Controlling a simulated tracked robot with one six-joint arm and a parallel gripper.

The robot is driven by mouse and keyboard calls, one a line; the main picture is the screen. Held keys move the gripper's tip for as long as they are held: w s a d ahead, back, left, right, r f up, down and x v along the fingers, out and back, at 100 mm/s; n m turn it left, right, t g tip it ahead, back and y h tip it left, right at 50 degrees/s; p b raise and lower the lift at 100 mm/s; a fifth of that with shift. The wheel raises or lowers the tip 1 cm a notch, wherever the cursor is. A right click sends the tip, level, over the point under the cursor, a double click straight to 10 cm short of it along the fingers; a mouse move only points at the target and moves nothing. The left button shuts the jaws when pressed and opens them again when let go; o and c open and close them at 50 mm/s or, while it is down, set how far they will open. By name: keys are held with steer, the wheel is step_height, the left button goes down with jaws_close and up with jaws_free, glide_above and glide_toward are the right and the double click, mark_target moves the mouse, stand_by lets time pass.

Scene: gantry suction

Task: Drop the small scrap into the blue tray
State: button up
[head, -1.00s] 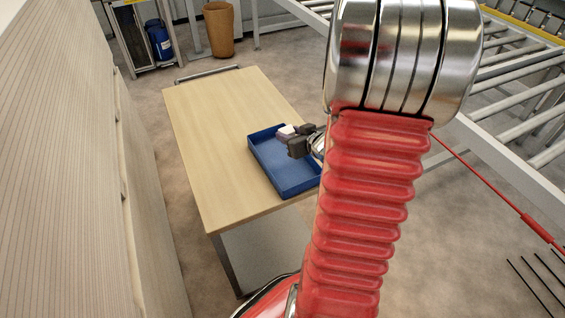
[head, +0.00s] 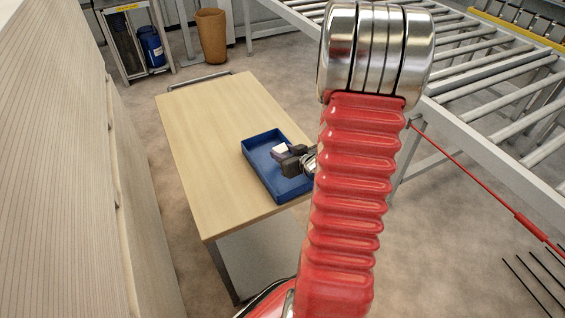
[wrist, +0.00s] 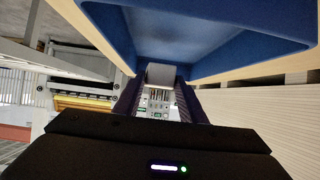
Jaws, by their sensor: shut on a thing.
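The small scrap (head: 280,151) is a pale, whitish block held at the tips of my gripper (head: 289,158). In the wrist view the scrap (wrist: 160,74) shows as a light grey piece between the two dark fingers, which are shut on it. The blue tray (head: 262,181) is a shallow open box on the right part of the wooden table. In the head view the scrap and gripper appear over the tray's inside; their exact height above its floor is hard to tell. The tray (wrist: 222,52) fills the top of the wrist view. My arm hides the tray's right corner.
The tray stands on a light wooden table (head: 215,140) whose left and far parts are clear. A roller conveyor (head: 490,95) runs at the right. A brown bin (head: 212,36) and a blue container (head: 152,46) stand beyond the table. A ribbed pale wall (head: 55,150) is at left.

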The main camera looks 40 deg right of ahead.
steer(key=shift+f, duration=2.05)
steer(key=shift+f, duration=0.15)
steer(key=o, duration=1.1)
steer(key=shift+c, duration=0.2)
steer(key=shift+r, duration=0.2)
